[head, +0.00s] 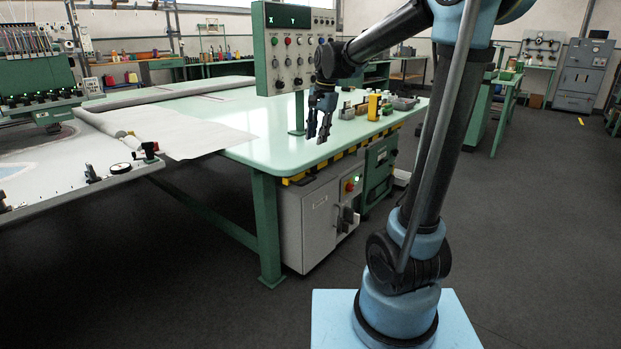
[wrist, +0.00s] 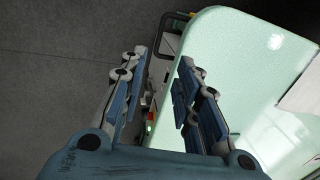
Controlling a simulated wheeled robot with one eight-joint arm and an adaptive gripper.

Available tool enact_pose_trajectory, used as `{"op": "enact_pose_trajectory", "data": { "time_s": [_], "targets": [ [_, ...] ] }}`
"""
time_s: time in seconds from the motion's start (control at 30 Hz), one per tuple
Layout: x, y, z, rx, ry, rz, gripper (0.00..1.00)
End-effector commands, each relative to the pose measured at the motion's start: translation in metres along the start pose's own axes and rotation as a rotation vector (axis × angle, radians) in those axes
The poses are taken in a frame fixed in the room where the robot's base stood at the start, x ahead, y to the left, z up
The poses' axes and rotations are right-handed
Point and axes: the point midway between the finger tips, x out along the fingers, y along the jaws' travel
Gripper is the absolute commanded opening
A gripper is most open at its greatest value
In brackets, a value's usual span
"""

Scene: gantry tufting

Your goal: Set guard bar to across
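My gripper (head: 319,122) hangs in front of the green control panel, above the near right part of the pale green table. The wrist view shows its two blue-grey fingers (wrist: 160,95) well apart, with nothing held between them. A yellow-and-black strip (head: 300,180) runs under the table's front edge. Below it, a grey cabinet (head: 305,218) carries a small box with red and green buttons (head: 351,183) and a dark handle-like part (head: 346,216). A dark bracket (wrist: 174,32) shows beside the table edge in the wrist view. I cannot tell which part is the guard bar.
The pale green table (head: 262,140) holds a yellow block (head: 374,107) and several small items at its right end. The control panel (head: 294,48) stands on a post there. A tufting frame with white cloth (head: 90,160) is at left. The grey floor (head: 540,190) is open.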

Motion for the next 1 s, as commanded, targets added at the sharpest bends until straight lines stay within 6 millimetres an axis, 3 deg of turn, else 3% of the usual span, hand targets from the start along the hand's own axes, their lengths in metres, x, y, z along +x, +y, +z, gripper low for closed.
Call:
{"op": "enact_pose_trajectory", "data": {
  "time_s": [0.17, 1.0],
  "targets": [
    [0.016, -0.001, 0.000, 0.001, -0.001, 0.000, 0.30],
    [0.143, -0.001, 0.001, -0.001, 0.000, 0.000, 0.30]
  ]
}}
